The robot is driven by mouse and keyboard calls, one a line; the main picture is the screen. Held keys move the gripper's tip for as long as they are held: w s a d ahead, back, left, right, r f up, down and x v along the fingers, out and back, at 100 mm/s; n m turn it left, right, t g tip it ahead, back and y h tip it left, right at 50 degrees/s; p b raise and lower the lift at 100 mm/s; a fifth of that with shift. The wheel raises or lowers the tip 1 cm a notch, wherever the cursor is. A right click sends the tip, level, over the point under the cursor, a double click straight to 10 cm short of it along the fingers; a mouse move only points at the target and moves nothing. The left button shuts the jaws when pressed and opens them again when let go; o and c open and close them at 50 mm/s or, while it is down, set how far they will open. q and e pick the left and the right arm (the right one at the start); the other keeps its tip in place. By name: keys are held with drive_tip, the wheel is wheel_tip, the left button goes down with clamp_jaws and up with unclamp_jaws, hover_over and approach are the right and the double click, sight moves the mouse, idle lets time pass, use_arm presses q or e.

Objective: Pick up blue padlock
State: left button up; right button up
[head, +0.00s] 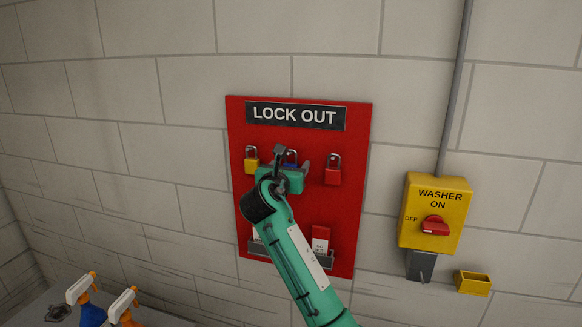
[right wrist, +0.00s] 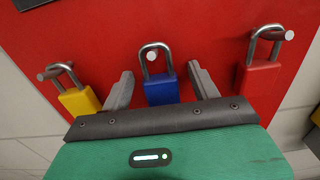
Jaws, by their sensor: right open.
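The blue padlock (right wrist: 160,88) hangs by its shackle on a peg of the red lockout board (head: 350,220), between a yellow and a red padlock. In the head view the blue padlock (head: 291,157) is mostly hidden behind my right gripper (head: 290,166). In the right wrist view my right gripper (right wrist: 161,88) is open, with one finger on each side of the blue padlock's body. A gap shows on both sides, so neither finger visibly touches it. My left gripper is in neither view.
The yellow padlock (head: 252,159) hangs close on the left and the red padlock (head: 333,169) on the right. Low on the board is a grey holder (head: 318,260) with tags. A yellow switch box (head: 436,214) is on the wall at right; spray bottles (head: 88,301) stand lower left.

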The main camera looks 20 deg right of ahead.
drive_tip(key=c, duration=1.1)
drive_tip(key=shift+r+b, duration=0.6)
drive_tip(key=shift+r, duration=0.15)
drive_tip(key=b+v, duration=0.5)
drive_tip(key=v, duration=1.3)
